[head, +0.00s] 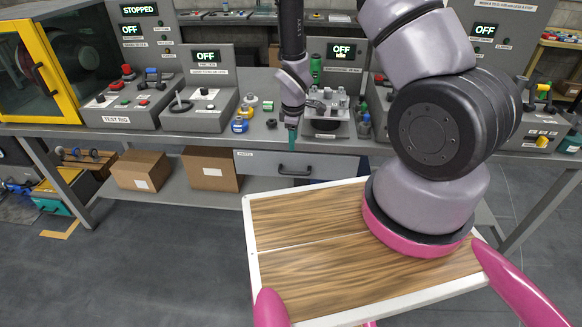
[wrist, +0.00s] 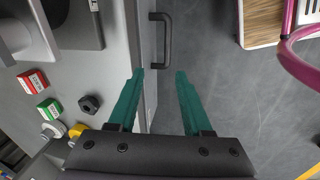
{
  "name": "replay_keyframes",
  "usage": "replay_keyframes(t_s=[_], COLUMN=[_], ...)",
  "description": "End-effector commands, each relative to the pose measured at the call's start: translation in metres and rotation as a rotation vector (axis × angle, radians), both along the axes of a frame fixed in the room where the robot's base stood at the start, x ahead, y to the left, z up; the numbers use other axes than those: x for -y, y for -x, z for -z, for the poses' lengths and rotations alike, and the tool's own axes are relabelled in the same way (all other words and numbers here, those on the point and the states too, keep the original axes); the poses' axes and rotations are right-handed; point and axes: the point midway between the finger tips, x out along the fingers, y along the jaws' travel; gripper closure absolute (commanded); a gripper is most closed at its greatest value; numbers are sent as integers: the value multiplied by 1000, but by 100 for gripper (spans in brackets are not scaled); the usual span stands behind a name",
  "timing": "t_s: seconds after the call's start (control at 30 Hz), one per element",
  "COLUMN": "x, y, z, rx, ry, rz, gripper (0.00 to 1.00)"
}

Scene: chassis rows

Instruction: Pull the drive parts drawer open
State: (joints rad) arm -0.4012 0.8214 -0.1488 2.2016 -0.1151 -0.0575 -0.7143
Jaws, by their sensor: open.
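The grey drawer (head: 255,165) sits under the workbench top, with a pale label at its left and a dark bar handle (head: 294,171). It looks shut. The label's text is too small to read surely. My gripper (head: 292,137) points down at the bench's front edge, above the handle in the head view. In the wrist view, the open green fingers (wrist: 160,72) are apart with nothing between them. The handle also shows in the wrist view (wrist: 166,40), beyond the fingertips and roughly in line with the gap, not touching them.
The workbench top (head: 215,142) holds control boxes, small blocks and a dark nut (wrist: 90,104) near the drawer. Cardboard boxes (head: 208,168) stand on the lower shelf at left. My wood-topped base fills the front; grey floor (head: 150,260) is clear at left.

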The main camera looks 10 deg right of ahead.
Motion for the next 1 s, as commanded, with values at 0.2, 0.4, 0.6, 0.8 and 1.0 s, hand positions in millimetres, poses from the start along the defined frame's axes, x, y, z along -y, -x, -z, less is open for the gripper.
replay_keyframes(t_s=[0.2,0.4,0.6,0.8,1.0], x=[-2,0,3,4,4], y=[11,8,1,-5,-8], z=[38,60,98,129,143], rx=[-26,-28,-28,-27,-26], ry=[28,29,29,29,28], rz=[-97,-101,-98,-99,-97], gripper=[50,50,50,50,50])
